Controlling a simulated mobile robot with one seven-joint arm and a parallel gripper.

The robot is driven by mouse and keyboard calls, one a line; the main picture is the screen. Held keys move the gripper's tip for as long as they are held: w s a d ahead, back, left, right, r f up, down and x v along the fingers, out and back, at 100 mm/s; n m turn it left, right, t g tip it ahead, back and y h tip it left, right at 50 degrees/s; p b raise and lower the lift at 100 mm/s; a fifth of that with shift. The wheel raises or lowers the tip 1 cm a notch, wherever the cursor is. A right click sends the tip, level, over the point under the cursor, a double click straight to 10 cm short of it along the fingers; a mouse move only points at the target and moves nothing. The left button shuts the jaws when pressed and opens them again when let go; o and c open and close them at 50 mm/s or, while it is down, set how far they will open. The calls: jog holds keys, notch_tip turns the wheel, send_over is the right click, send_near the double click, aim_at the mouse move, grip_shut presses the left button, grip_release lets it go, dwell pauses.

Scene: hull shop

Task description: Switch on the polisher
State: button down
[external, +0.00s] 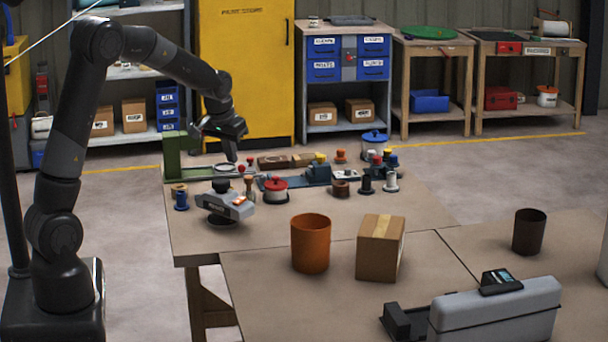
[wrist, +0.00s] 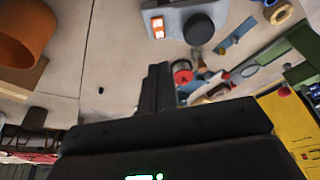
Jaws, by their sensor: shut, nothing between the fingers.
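The polisher (external: 230,203) is a grey hand machine with a black knob on top and a dark round pad beneath. It stands upright near the front left of the workbench. Its orange and white switch (external: 239,200) faces up on the body; I cannot tell its position. In the wrist view the polisher (wrist: 190,16) is at the top, cut by the frame edge, with the switch (wrist: 157,27) in sight. My gripper (external: 231,156) is shut and empty, above and behind the polisher and apart from it. Its fingers (wrist: 156,75) point toward the bench in the wrist view.
A green machine (external: 175,158) stands at the bench's left back. A red-lidded tin (external: 275,190), a blue spool (external: 181,200) and several small parts crowd around the polisher. An orange pot (external: 310,243) and a cardboard box (external: 380,248) stand in front.

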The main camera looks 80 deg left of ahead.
aim_at(243, 197)
jog(key=shift+v, duration=1.1)
jog(key=shift+a+r+m+t, duration=0.15)
jog(key=shift+m+t, duration=0.15)
jog(key=shift+m, duration=0.1)
jog(key=x, duration=1.4)
jog(key=shift+s+d, duration=0.2)
jog(key=shift+s, duration=0.1)
